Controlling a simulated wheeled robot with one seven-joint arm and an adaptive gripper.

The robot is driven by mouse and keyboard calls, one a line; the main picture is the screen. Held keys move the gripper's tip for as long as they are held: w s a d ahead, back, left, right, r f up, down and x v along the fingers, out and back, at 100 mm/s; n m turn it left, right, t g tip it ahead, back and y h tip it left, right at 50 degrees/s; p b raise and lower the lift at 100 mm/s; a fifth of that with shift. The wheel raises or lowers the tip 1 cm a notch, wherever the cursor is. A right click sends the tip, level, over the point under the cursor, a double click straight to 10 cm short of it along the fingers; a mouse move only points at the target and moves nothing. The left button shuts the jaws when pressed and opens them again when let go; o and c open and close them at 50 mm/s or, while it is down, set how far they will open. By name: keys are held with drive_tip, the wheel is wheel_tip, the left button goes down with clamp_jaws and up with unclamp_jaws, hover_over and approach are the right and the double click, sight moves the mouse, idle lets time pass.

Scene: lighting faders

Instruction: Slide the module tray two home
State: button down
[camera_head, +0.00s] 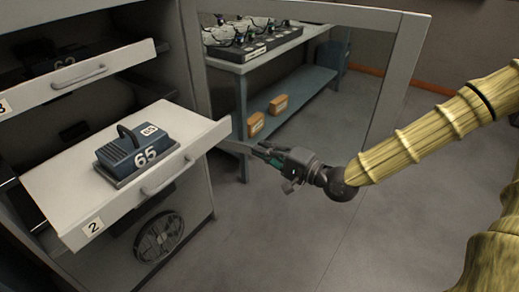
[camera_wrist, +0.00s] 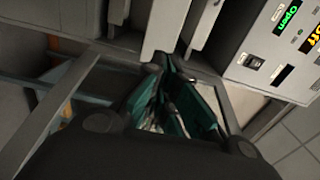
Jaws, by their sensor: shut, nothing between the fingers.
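Tray two (camera_head: 60,195), a light grey drawer-like tray labelled 2, is pulled well out of the grey cabinet in the head view. A blue module (camera_head: 136,150) with a handle and the number 65 sits on it. The tray's front has a bar handle (camera_head: 166,176). My gripper (camera_head: 262,152) is to the right of the tray, beyond its right front corner, and apart from the handle. Its fingers are shut and empty. In the wrist view the gripper (camera_wrist: 170,75) shows teal finger parts, with pale tray-like panels beyond.
Another tray (camera_head: 85,83) is partly out above tray two. An open framed door (camera_head: 395,75) stands to the right of the cabinet, close behind my gripper. A round fan or reel (camera_head: 159,238) is low in the cabinet. The floor at front right is clear.

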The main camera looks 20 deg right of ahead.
sight(222, 131)
drive_tip(key=b+x, duration=0.1)
drive_tip(key=x, duration=1.1)
drive_tip(key=shift+w, duration=0.1)
